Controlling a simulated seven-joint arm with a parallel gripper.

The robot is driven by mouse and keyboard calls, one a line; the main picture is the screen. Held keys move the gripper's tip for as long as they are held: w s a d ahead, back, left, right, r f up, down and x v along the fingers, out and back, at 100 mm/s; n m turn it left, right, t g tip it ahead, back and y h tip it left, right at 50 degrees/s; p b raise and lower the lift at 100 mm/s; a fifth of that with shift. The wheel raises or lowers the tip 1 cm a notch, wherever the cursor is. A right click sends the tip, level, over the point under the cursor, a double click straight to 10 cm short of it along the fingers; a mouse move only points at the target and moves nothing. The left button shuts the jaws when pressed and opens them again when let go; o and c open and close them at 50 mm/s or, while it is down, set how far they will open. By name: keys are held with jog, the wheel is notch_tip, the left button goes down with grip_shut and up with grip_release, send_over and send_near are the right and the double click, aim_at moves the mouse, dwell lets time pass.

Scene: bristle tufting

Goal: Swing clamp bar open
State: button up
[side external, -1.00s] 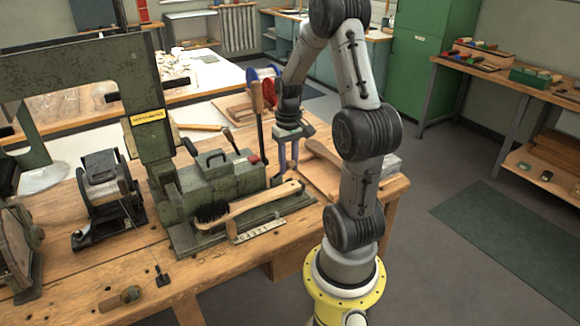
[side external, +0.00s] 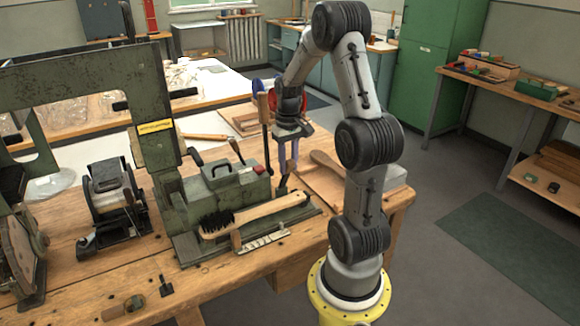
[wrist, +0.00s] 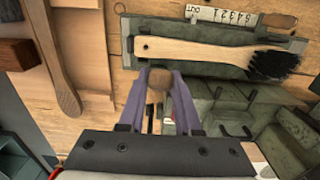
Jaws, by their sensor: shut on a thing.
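A green machine block (side external: 222,190) stands on the wooden bench. A brush with a pale wooden handle and black bristles (side external: 255,213) lies along its front edge; it also shows in the wrist view (wrist: 205,53). My gripper (side external: 288,168) points down at the right end of the block, behind the brush's handle end. In the wrist view its purple fingers (wrist: 158,100) are shut on a brown wooden knob (wrist: 157,82) with a dark rod below it, seemingly the clamp bar's handle. The fingers hide much of the bar, and its angle and pivot are unclear.
An upright lever with a wooden grip (side external: 263,103) stands close left of my gripper. A wooden paddle (side external: 326,160) lies to its right. A numbered scale (side external: 263,239) lies in front of the brush. A green frame (side external: 155,110) rises at left.

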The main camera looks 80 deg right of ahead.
jog(key=shift+w+d+r, duration=0.35)
jog(key=shift+w+d, duration=0.5)
jog(key=shift+w+d+r, duration=0.1)
jog(key=shift+w+d, duration=0.75)
jog(key=shift+w, duration=0.05)
jog(key=o, duration=0.9)
jog(key=shift+r, duration=0.1)
jog(key=shift+s+r, duration=0.1)
jog(key=shift+r, duration=4.8)
jog(key=shift+a, duration=0.1)
